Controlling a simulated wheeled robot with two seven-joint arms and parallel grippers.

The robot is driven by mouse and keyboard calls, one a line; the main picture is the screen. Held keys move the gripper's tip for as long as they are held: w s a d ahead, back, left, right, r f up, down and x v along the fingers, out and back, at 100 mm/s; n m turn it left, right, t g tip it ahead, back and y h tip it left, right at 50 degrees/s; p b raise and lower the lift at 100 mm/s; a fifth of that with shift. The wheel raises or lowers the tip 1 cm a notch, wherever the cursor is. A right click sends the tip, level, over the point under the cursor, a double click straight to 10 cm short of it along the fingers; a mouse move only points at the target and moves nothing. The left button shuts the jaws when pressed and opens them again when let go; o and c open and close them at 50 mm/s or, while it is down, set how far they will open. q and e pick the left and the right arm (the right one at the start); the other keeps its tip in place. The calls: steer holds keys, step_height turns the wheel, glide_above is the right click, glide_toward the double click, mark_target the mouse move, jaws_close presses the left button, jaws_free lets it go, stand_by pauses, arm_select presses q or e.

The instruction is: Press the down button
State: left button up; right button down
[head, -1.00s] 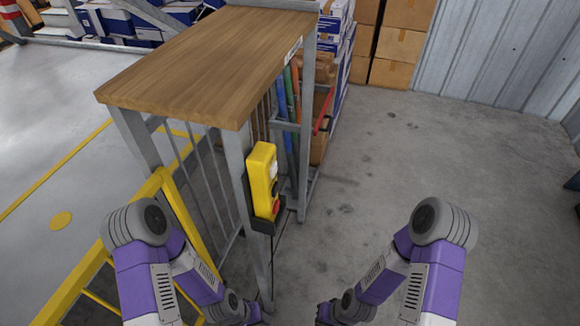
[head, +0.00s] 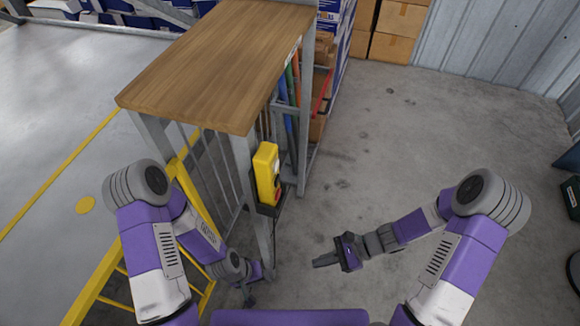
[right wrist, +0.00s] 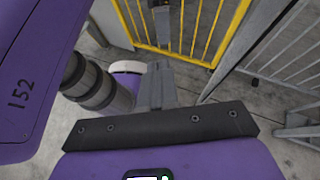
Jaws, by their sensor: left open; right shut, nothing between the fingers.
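A yellow control box (head: 266,172) is mounted on the near leg of the wooden-topped bench. A white button or label, a dark part and a red button show on its right-hand face; I cannot tell which button is the down one. My right gripper (head: 318,263) is shut and empty, pointing left, below and to the right of the box and apart from it. It also shows in the right wrist view (right wrist: 163,68). My left gripper (head: 249,300) is low near the bench leg; its fingers are small and dark in the head view. The control box does not show clearly in the right wrist view.
The bench (head: 220,65) has a wooden top and grey metal legs. A yellow railing (head: 105,265) stands at its left. Cardboard boxes (head: 400,30) are stacked at the back. Grey floor to the right of the bench is clear.

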mark_target(278, 181)
arm_select(q)
step_height(278, 181, up, 6)
steer(key=p, duration=0.4)
steer(key=shift+f, duration=0.15)
arm_select(e)
steer(key=w+d+r+m+t+y, duration=0.2)
steer(key=w+r, duration=0.3)
steer(key=r, duration=0.4)
steer(key=w+d+r+m+t+y, duration=0.2)
steer(key=w+r+m+t+y, duration=0.1)
steer(key=r, duration=0.5)
steer(key=shift+w+r+m+t, duration=0.4)
steer(key=shift+w+m+t, duration=0.1)
steer(key=shift+w+t, duration=0.75)
steer(key=p+x, duration=0.1)
steer(key=x, duration=1.2)
steer(key=shift+a+r, duration=0.15)
steer(key=shift+a, duration=0.3)
arm_select(q)
steer(key=shift+r, duration=0.45)
